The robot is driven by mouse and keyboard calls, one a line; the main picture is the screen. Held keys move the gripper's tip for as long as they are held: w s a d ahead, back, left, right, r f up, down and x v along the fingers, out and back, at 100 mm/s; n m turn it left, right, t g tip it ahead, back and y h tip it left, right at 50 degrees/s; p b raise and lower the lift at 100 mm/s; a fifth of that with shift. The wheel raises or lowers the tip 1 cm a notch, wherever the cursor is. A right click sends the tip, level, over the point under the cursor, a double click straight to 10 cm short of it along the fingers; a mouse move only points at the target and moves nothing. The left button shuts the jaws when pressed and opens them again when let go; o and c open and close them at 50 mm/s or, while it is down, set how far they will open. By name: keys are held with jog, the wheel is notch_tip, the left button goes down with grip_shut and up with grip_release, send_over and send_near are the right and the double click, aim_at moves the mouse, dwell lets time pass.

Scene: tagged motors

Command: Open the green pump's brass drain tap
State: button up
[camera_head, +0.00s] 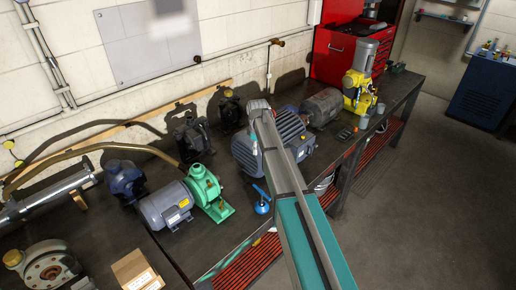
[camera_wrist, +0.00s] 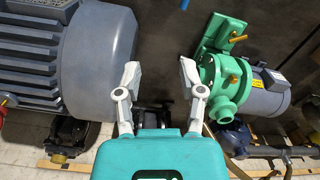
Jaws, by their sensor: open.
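The green pump (camera_head: 204,186) stands on the bench, joined to a grey motor (camera_head: 167,205). In the wrist view the green pump (camera_wrist: 212,75) is right of my gripper (camera_wrist: 160,70), with its round flange facing the fingers.
A large grey finned motor (camera_wrist: 70,60) is close on the left of my gripper; it also stands mid-bench (camera_head: 288,140). A blue-handled item (camera_head: 262,205) sits right of the pump. A hose (camera_head: 95,148), yellow machine (camera_head: 360,80) and cardboard box (camera_head: 136,270) are also on the bench.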

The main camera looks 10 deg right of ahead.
jog(key=shift+o, duration=0.5)
jog(key=m+t+y+b, duration=0.1)
jog(key=m+y+b, duration=0.1)
jog(key=m+b, duration=0.95)
send_over(222, 203)
jog(key=s+d+p, duration=0.1)
jog(key=d+p, duration=0.1)
jog(key=p, duration=0.1)
notch_tip(222, 203, down, 9)
jog(key=m, duration=0.3)
jog(key=shift+s+d+r, duration=0.15)
jog(key=shift+r, duration=0.05)
jog(key=shift+f+b, duration=0.1)
jog(key=shift+b, duration=0.2)
jog(key=f+b, duration=0.4)
jog(key=a+f+b, duration=0.1)
jog(key=f+b, duration=0.4)
jog(key=w+a+f+b, duration=0.1)
jog(key=f+b, duration=0.3)
jog(key=shift+a+f, duration=0.2)
jog(key=shift+a, duration=0.05)
